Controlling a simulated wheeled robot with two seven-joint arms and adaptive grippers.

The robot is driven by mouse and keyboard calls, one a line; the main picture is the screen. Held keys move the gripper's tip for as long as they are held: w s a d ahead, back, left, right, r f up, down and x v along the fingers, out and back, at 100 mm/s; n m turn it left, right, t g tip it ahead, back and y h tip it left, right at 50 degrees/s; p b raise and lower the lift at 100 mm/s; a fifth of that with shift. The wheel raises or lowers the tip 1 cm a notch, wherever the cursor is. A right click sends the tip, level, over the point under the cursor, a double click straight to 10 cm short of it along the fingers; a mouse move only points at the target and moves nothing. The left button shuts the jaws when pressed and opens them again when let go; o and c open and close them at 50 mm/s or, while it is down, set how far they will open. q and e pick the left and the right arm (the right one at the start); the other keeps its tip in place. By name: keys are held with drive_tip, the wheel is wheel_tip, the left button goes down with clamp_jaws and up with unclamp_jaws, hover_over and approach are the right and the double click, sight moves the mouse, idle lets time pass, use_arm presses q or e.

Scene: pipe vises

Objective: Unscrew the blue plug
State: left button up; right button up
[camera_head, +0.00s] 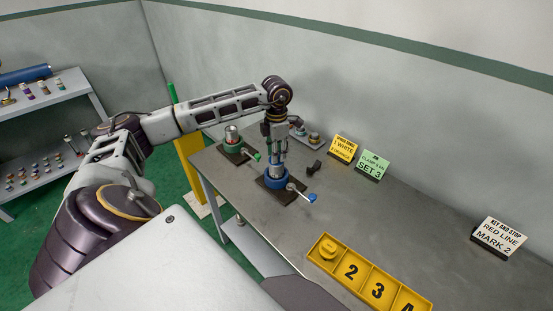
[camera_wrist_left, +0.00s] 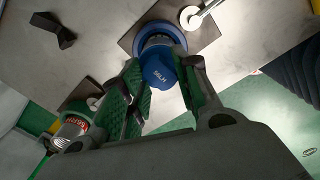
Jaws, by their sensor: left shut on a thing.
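In the head view the plug is mostly hidden by my left gripper (camera_head: 275,165), which points straight down over the vise. In the left wrist view the two green-padded fingers of my left gripper (camera_wrist_left: 168,84) stand on either side of the plug, shut on it. The vise has a silver handle with a blue knob (camera_head: 311,197) toward the right. My right gripper is not in view.
A green vise (camera_head: 232,146) holding a metal piece stands behind left. A small black block (camera_head: 314,167) and a grey fixture (camera_head: 308,136) are nearby. Signs (camera_head: 374,164) line the wall. A yellow numbered tray (camera_head: 350,271) lies at the front edge. The table's right middle is clear.

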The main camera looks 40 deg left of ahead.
use_arm(q)
drive_tip(key=shift+m, duration=0.8)
drive_tip(key=shift+m+b, duration=0.45)
drive_tip(key=shift+m, duration=0.95)
drive_tip(key=shift+m+b, duration=0.45)
drive_tip(key=shift+m, duration=2.25)
drive_tip(key=shift+m+b, duration=0.3)
drive_tip(key=shift+m, duration=1.9)
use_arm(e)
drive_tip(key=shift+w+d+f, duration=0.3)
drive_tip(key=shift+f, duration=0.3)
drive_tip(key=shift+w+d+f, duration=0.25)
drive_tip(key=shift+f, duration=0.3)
use_arm(q)
drive_tip(key=o, duration=1)
drive_tip(key=shift+c, duration=0.2)
drive_tip(key=shift+r, duration=0.1)
